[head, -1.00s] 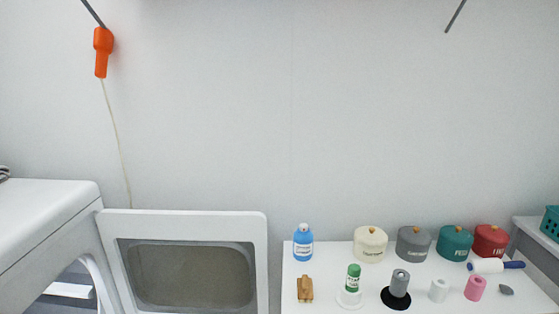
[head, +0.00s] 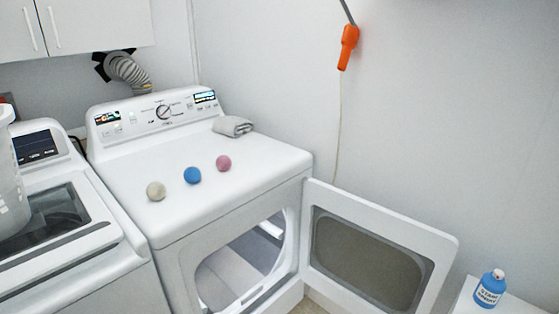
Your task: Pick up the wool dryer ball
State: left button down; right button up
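Three balls lie in a row on the white top of the dryer (head: 240,166). The cream ball (head: 156,191), which looks like the wool dryer ball, is at the left, nearest the front left edge. A blue ball (head: 192,175) is in the middle and a pink ball (head: 224,163) is at the right. The balls are apart from each other. Neither of my grippers shows in the head view.
The dryer door (head: 375,250) stands open to the right. A folded grey cloth (head: 232,126) lies at the back of the dryer top. A washer (head: 70,255) with a pale basket (head: 12,185) stands left. A blue bottle (head: 490,288) is at lower right.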

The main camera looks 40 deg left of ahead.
aim_at(156, 191)
jog(key=u, duration=1.95)
